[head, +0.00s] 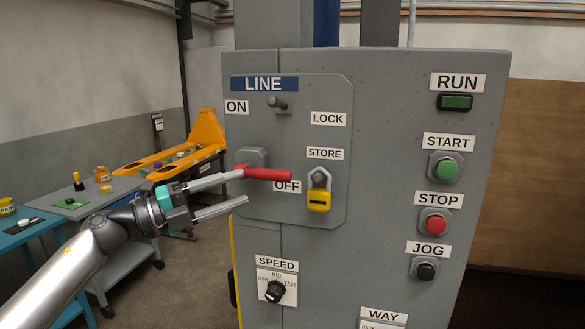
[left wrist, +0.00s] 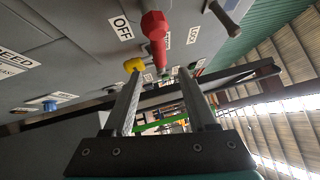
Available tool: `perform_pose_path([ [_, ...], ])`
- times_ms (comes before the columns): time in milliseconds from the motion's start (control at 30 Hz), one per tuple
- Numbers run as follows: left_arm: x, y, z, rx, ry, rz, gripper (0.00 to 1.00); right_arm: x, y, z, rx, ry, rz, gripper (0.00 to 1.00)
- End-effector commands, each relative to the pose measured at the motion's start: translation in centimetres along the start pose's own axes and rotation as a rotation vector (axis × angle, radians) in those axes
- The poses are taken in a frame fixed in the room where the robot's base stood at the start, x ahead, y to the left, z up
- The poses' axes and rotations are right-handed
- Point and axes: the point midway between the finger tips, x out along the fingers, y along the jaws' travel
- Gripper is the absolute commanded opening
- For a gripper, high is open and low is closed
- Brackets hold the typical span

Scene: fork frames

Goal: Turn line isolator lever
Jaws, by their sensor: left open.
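The line isolator lever is a red handle (head: 267,174) on a grey hub (head: 252,157) on the panel's plate. It points right, with its end just above the OFF label (head: 287,187). My left gripper (head: 243,188) is open at the lever's left, its upper finger overlapping the handle's near end in the head view. In the left wrist view the red lever (left wrist: 156,35) shows beyond and between the open fingers (left wrist: 159,75). Contact cannot be told. A yellow padlock (head: 319,200) hangs under the STORE label, right of the lever. My right gripper is not in view.
A grey peg (head: 278,102) sticks out below the LINE sign. The grey cabinet (head: 385,150) also carries the START (head: 446,168), STOP (head: 436,222) and JOG (head: 426,269) buttons and a SPEED knob (head: 275,291).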

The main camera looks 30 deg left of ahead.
Motion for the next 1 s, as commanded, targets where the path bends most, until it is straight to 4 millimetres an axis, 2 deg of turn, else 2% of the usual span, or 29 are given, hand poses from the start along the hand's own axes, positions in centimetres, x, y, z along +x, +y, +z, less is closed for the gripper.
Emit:
perform_pose_path([
  [700, 9.1, -0.3, 0.2, -0.002, -0.004, -0.004, 0.57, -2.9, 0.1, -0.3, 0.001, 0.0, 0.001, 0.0],
  [1000, 11.8, -0.1, 0.1, -0.003, -0.003, -0.002, 0.57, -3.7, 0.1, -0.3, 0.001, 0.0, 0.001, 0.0],
])
